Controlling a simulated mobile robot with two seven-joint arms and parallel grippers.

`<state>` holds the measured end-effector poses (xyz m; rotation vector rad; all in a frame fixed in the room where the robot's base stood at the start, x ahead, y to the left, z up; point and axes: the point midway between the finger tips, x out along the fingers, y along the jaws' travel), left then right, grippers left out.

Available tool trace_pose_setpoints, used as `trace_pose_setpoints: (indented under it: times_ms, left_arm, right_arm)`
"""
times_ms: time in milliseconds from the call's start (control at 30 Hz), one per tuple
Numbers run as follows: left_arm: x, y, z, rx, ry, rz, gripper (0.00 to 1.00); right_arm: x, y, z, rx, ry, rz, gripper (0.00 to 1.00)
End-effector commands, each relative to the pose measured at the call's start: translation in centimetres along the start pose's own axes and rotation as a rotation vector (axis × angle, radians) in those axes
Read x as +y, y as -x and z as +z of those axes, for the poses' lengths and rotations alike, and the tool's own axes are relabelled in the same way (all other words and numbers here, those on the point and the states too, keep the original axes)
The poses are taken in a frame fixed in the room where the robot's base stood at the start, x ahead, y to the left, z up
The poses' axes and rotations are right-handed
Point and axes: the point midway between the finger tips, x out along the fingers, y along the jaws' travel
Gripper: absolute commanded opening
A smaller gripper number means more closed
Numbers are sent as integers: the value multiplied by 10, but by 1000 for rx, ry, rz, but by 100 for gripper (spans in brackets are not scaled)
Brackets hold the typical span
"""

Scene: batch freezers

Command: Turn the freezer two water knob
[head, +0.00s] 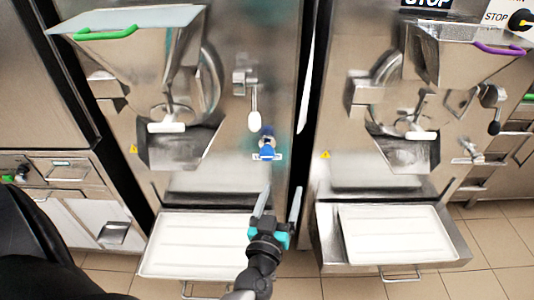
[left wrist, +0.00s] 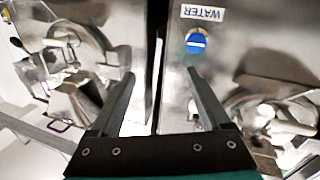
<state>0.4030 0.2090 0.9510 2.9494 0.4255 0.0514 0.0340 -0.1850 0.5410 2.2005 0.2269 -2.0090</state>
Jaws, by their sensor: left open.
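A round blue water knob (head: 267,152) is on the front of the left freezer (head: 230,170), below a white-tipped lever. In the left wrist view the blue knob (left wrist: 197,43) shows a white bar across its face, beside an upside-down WATER label (left wrist: 202,13). My left gripper (head: 282,190) is open and empty, below and slightly right of the knob in the head view. In the left wrist view the open fingers (left wrist: 160,75) are apart from the knob, which lies beyond the right fingertip. My right gripper is not in view.
A second freezer (head: 365,190) stands to the right, across a narrow dark gap. White trays (head: 200,240) (head: 395,235) jut out below both machines. The left hopper has a green handle (head: 105,33), the right a purple one (head: 497,49). Tiled floor shows in front.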

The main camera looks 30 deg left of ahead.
Motion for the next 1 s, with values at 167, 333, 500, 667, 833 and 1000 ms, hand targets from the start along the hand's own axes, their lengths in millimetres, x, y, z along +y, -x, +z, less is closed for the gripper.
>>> trace_pose_setpoints:
  times_ms: [167,333,500,667,833,1000]
  left_arm:
    - [-34,2,8,20,-5,-171,81]
    - [-44,0,10,24,-9,-219,81]
    - [-48,-20,9,26,-8,-218,81]
    - [-54,-50,8,28,-8,-216,81]
    - [-61,-80,8,27,-9,-216,81]
    - [-67,-109,8,26,-9,-215,81]
  right_arm:
    - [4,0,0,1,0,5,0]
    - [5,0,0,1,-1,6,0]
    - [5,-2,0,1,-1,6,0]
    - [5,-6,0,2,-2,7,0]
    - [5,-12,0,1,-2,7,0]
    - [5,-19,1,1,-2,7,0]
